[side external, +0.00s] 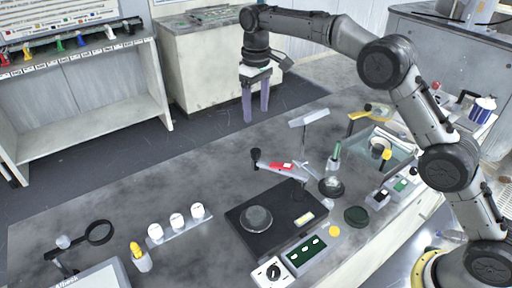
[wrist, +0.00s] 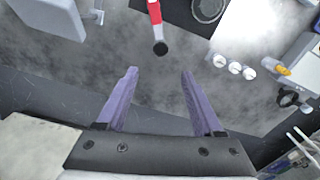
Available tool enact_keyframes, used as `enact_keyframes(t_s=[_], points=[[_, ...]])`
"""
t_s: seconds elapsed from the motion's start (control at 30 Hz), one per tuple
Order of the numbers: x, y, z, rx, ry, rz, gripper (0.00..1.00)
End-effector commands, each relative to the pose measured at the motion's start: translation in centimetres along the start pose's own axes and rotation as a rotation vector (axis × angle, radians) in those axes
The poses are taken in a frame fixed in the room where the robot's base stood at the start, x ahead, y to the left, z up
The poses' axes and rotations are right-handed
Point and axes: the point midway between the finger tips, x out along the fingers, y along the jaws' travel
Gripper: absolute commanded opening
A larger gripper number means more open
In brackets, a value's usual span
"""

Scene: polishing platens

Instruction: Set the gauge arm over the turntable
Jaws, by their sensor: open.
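The turntable (side external: 256,218) is a grey disc on a black base plate (side external: 240,240); its dark round edge shows at the top of the wrist view (wrist: 208,8). The gauge arm (side external: 282,166) is a red and white bar ending in a black knob (side external: 256,154). It lies behind the turntable, beside the disc rather than over it, knob end to the left. In the wrist view the gauge arm (wrist: 155,14) points down toward my gripper, its knob (wrist: 160,47) just beyond the fingertips. My gripper (side external: 256,114) is open and empty, fingers down, above and behind the knob.
Three white jars (side external: 177,221) and a yellow-capped bottle (side external: 140,258) stand left of the base. A small lamp (side external: 310,118) rises behind the gauge arm. The bench's back left is clear.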

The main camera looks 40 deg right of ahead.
Motion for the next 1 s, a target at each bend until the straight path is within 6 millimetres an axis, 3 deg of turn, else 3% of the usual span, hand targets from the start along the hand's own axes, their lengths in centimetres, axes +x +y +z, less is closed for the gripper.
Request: enact_keyframes(t_s=[0.17, 0.7, 1.0], points=[[1.9, -0.1, 0.1, -0.002, -0.004, 0.0, 0.69], [11.7, -0.1, 0.1, -0.002, -0.004, 0.0, 0.69], [13.6, -0.1, 0.1, -0.002, 0.0, 0.0, 0.69]])
